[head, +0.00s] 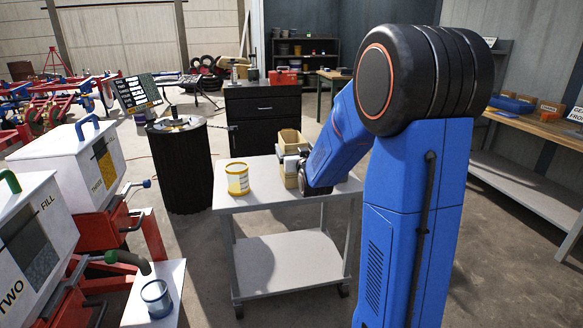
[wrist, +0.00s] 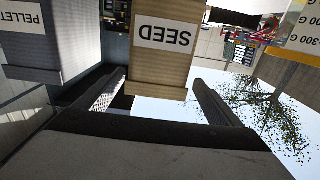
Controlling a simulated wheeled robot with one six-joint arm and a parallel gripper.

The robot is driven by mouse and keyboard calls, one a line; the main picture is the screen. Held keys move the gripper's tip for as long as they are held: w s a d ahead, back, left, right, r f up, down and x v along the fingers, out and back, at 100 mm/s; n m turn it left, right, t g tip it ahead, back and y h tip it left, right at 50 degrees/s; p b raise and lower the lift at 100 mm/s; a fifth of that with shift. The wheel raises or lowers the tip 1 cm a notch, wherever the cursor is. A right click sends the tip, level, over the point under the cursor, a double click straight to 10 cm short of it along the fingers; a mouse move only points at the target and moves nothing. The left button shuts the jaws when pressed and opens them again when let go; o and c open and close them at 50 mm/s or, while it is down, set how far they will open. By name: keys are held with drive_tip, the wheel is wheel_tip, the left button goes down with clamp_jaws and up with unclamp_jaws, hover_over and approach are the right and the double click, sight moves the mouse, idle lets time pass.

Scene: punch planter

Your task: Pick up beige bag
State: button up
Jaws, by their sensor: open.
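The beige bag (wrist: 160,65) has a white SEED label that appears upside down in the wrist view. In the head view, a beige, open-topped shape (head: 290,138) stands on the grey cart, partly hidden by my gripper. My gripper (head: 300,172) is low over the cart top, close beside it. In the wrist view my gripper (wrist: 158,80) is open. Its two dark fingers lie to either side of the lower part of the bag in the picture, with a visible gap on the right. I cannot tell whether the left finger touches it.
A grey container labelled PELLET (wrist: 30,40) is close on the left in the wrist view. A yellow tub (head: 237,179) stands on the cart (head: 250,200), left of my gripper. A black cabinet (head: 262,115) is behind. The cart's front middle is clear.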

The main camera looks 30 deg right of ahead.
approach(292, 141)
drive_tip(key=shift+w+a+r, duration=0.2)
drive_tip(key=shift+w+r, duration=0.4)
drive_tip(key=shift+w, duration=0.25)
drive_tip(key=shift+w+a+r, duration=0.15)
drive_tip(key=shift+w+r, duration=0.5)
drive_tip(key=shift+w, duration=0.15)
drive_tip(key=c, duration=2.2)
drive_tip(key=shift+o, duration=0.2)
drive_tip(key=shift+r, duration=0.2)
